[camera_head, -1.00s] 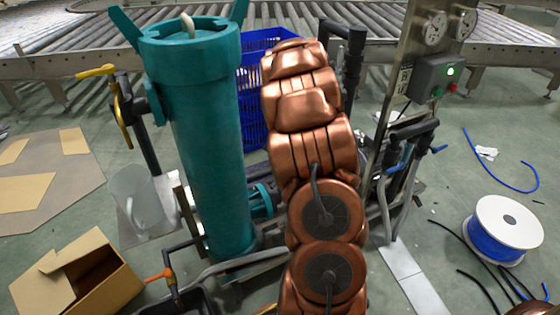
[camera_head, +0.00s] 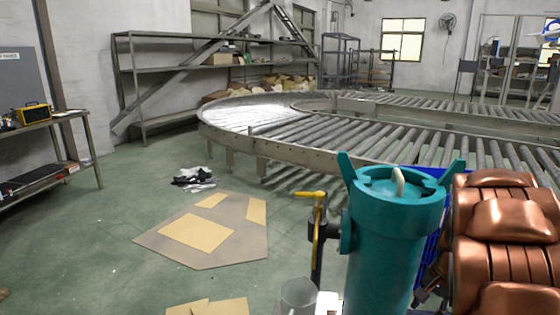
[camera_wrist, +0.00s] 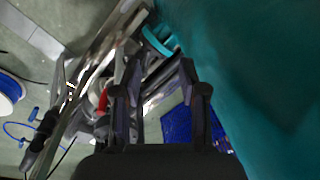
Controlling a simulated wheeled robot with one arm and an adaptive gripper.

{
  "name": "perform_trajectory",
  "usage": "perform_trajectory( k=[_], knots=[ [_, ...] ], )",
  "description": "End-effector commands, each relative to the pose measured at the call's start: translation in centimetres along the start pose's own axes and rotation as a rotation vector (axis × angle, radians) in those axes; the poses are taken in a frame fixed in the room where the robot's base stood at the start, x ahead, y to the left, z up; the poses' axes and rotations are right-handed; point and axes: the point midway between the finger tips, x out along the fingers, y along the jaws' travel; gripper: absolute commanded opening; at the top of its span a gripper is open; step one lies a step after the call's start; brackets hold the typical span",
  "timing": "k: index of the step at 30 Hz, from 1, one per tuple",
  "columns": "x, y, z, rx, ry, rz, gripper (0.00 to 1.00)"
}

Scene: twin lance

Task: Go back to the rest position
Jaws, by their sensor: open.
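My gripper (camera_wrist: 160,85) shows in the wrist view with its two dark fingers spread apart and nothing between them. A large teal cylinder (camera_wrist: 245,70) fills the right side of that view, close beside the fingers; I cannot tell the exact gap. In the head view the teal cylinder (camera_head: 388,250) stands upright at the lower right, with a handle on its lid. My copper arm is at the right edge of the head view, just right of the cylinder. The gripper is not visible in the head view.
A yellow-handled valve pipe (camera_head: 318,235) stands left of the cylinder. A roller conveyor (camera_head: 330,140) curves behind. Flat cardboard (camera_head: 205,232) lies on the green floor. Shelves (camera_head: 205,62) and a workbench (camera_head: 50,150) line the left. The wrist view shows a blue crate (camera_wrist: 178,128) and metal pipes.

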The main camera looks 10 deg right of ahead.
Motion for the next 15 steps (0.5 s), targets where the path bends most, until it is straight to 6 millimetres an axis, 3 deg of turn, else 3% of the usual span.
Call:
perform_trajectory(
  k=[1,8,15],
  knots=[
    [-3.1,-0.9,1.9,-0.044,-0.005,0.006,0.42],
    [-10.5,-2.0,9.8,-0.233,-0.046,0.041,0.42],
    [-17.7,-1.5,18.1,-0.448,-0.096,0.078,0.42]
  ],
)
